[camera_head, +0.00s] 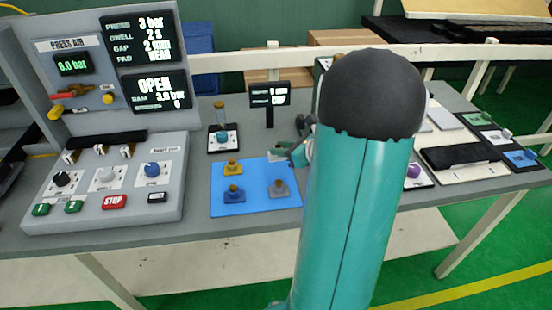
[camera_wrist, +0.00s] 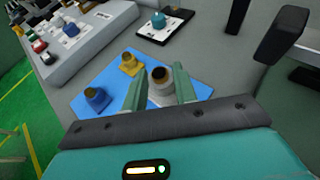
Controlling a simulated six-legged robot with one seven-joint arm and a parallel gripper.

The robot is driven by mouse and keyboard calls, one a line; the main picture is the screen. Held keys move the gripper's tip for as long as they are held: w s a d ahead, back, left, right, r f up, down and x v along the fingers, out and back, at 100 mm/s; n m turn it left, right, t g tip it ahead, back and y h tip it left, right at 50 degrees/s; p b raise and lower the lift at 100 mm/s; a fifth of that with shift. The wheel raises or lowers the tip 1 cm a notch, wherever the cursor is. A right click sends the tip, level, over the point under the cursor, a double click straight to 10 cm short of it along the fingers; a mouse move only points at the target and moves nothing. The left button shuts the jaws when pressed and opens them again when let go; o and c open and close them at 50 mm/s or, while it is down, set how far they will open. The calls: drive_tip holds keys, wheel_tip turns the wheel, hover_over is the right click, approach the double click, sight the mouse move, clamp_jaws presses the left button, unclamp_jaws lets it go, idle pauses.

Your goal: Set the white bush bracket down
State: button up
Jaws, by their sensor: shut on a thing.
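My gripper (camera_wrist: 157,90) is shut on the white bush bracket (camera_wrist: 162,89), a pale round collar with a brown bore, seen between the two teal fingers in the wrist view. In the head view my gripper (camera_head: 292,152) shows beside the blue mat's far right corner, mostly hidden by my arm; I cannot make out the bracket clearly there. The blue mat (camera_head: 258,171) carries a yellow bracket (camera_head: 233,168), a blue bracket (camera_head: 234,192) and a grey bracket (camera_head: 278,189). I cannot tell the gap between the held bracket and the mat.
The press console (camera_head: 110,185) stands left of the mat. A small fixture (camera_head: 224,139) sits behind the mat, and a small display (camera_head: 269,95) stands on the table behind it. Right of my arm are a black tray (camera_head: 459,158) and several coloured parts.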

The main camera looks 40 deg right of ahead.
sight(277, 168)
drive_tip(key=w+f, duration=0.2)
drive_tip(key=f, duration=0.1)
drive_tip(key=shift+w+d+f, duration=0.1)
drive_tip(key=shift+w+d, duration=0.15)
drive_tip(key=shift+w, duration=0.15)
drive_tip(key=shift+f, duration=1.55)
drive_tip(key=shift+f, duration=0.1)
drive_tip(key=o, duration=1)
